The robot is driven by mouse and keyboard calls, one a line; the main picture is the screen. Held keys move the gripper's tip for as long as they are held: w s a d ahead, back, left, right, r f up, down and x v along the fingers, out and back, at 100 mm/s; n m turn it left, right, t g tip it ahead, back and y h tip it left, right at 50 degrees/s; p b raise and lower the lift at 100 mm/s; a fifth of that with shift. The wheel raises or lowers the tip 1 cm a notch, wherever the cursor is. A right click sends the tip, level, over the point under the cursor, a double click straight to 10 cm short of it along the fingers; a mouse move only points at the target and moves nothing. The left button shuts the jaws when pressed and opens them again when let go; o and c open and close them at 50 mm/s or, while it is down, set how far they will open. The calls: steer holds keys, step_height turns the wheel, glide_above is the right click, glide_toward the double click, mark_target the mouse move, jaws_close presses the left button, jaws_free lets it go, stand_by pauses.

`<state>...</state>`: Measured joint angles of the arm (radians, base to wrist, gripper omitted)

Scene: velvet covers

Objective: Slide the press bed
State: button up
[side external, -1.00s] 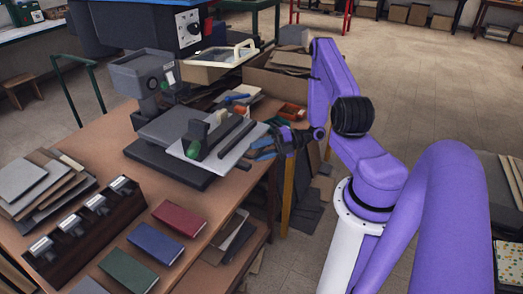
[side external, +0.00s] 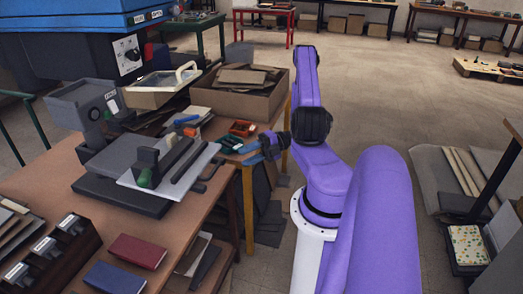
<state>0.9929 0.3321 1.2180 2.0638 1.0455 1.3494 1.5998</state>
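The press (side external: 85,103) is a grey machine with its head at the left end of the table. Its bed (side external: 195,172) is a light grey plate on a dark base (side external: 120,196), extending right from under the head. A dark upright block with a green knob (side external: 144,178) and a long black bar (side external: 192,160) are on the plate.
An orange-red tray (side external: 242,128) and tools lie behind the bed. An open cardboard box (side external: 240,97) stands farther back. A red book (side external: 137,251), a blue book (side external: 115,277) and a dark rack (side external: 50,250) are in front.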

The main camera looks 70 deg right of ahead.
steer(key=shift+v, duration=2.55)
steer(key=shift+c, duration=0.3)
steer(key=m+t+h, duration=0.4)
steer(key=m+h, duration=0.3)
steer(key=h, duration=0.4)
glide_toward(215, 167)
steer(key=x, duration=1)
steer(key=shift+f, duration=0.35)
jaws_close()
